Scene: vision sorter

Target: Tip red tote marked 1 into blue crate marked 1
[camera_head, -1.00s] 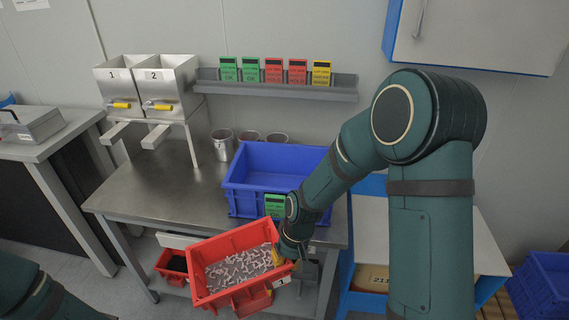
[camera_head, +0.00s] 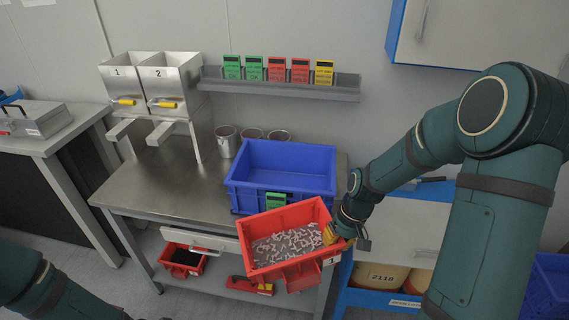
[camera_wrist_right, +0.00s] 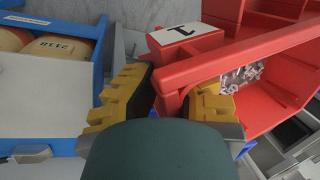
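My left gripper is out of view.
Metal hopper bins (camera_head: 153,85) marked 1 and 2 stand at the table's left. Metal cups (camera_head: 228,141) stand behind the crate. A shelf (camera_head: 280,86) with coloured cards is on the wall. Another red tote (camera_head: 183,260) with dark contents sits below. The table's left part is clear.

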